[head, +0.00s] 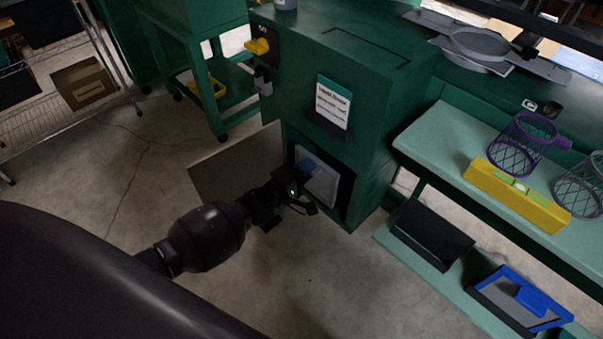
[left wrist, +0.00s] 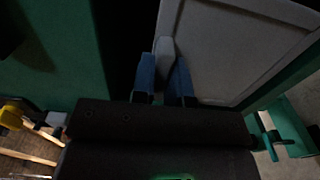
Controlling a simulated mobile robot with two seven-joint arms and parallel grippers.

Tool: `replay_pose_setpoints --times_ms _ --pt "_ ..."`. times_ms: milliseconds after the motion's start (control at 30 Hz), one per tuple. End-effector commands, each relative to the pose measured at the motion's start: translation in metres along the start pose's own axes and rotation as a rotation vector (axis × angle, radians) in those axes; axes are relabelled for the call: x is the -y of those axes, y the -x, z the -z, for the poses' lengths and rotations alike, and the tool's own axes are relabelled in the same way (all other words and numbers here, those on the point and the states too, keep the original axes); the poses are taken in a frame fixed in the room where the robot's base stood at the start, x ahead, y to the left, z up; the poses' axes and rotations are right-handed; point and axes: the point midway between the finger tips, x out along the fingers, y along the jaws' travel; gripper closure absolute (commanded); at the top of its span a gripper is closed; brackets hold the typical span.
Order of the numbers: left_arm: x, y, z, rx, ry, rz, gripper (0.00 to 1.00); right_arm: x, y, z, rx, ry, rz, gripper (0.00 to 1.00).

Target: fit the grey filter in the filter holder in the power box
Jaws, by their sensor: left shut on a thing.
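The grey filter (head: 322,190) is a flat light-grey panel at the opening low in the front of the green power box (head: 372,135). The dark filter holder opening (head: 346,200) shows around the panel's edges. I cannot tell whether the filter is fully seated. My left gripper (head: 305,167) is at the panel's face, partly hiding it. In the left wrist view its blue fingers (left wrist: 164,75) are shut on a grey grip (left wrist: 164,50) on the filter (left wrist: 235,45). My right gripper is not in view.
The bench above holds a yellow level (head: 480,174) and wire baskets (head: 521,152). A yellow switch (head: 258,46) sticks out of the box. The floor in front is clear.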

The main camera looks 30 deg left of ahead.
Motion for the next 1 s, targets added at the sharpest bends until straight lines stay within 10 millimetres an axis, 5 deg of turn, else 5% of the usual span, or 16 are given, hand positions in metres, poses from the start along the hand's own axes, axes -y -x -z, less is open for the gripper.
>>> replay_pose_setpoints --times_ms 767,1000 --pt "0.003 -0.063 0.0 0.0 0.002 0.002 1.0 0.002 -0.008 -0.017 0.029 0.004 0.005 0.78" --pt "0.021 -0.063 0.0 0.0 0.001 0.005 1.0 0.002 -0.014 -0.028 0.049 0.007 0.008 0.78"
